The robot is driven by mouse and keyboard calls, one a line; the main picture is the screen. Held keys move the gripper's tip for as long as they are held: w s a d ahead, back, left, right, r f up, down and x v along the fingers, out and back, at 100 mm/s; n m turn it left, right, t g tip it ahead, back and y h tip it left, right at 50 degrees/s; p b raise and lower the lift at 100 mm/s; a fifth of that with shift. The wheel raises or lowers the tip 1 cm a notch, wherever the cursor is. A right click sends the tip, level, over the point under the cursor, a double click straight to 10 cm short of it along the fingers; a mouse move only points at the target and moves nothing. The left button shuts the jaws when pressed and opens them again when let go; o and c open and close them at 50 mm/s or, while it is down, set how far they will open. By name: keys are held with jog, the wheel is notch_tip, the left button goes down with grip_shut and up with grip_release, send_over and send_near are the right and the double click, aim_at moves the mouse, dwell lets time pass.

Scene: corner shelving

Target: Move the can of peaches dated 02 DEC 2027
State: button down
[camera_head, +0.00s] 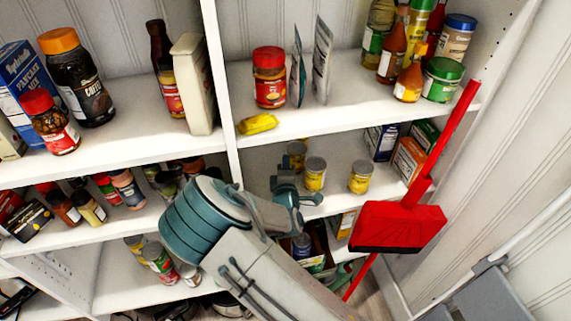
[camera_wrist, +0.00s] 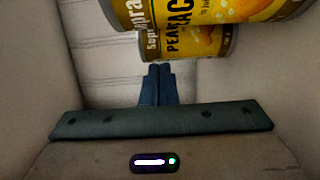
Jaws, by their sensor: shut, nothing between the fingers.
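Three yellow cans with grey lids stand on the middle right shelf in the head view: a rear can (camera_head: 297,152), a middle can (camera_head: 314,175) and a right can (camera_head: 360,177). In the wrist view, a near can (camera_wrist: 215,12) and another can (camera_wrist: 190,44) behind it show yellow peach labels at the top. No date is readable, so I cannot tell which can is dated 02 DEC 2027. My gripper (camera_head: 285,168) is just left of the cans in the head view. Its fingers (camera_wrist: 158,72) are together and empty in the wrist view.
Boxes (camera_head: 409,159) stand at the right end of that shelf. A yellow packet (camera_head: 257,124) lies on the shelf above, near its front edge. A red broom or dustpan (camera_head: 398,227) leans at the right front. Vertical dividers bound the shelf bay.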

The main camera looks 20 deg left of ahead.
aim_at(296, 158)
jog(key=shift+w+d+f+b, duration=0.4)
jog(key=shift+w+d+f, duration=0.05)
jog(key=shift+w+f, duration=0.1)
jog(key=shift+w+d+r, duration=0.15)
jog(key=shift+w, duration=0.15)
jog(key=shift+w+r+b, duration=0.2)
jog(key=shift+r+b, duration=0.1)
jog(key=shift+r, duration=0.15)
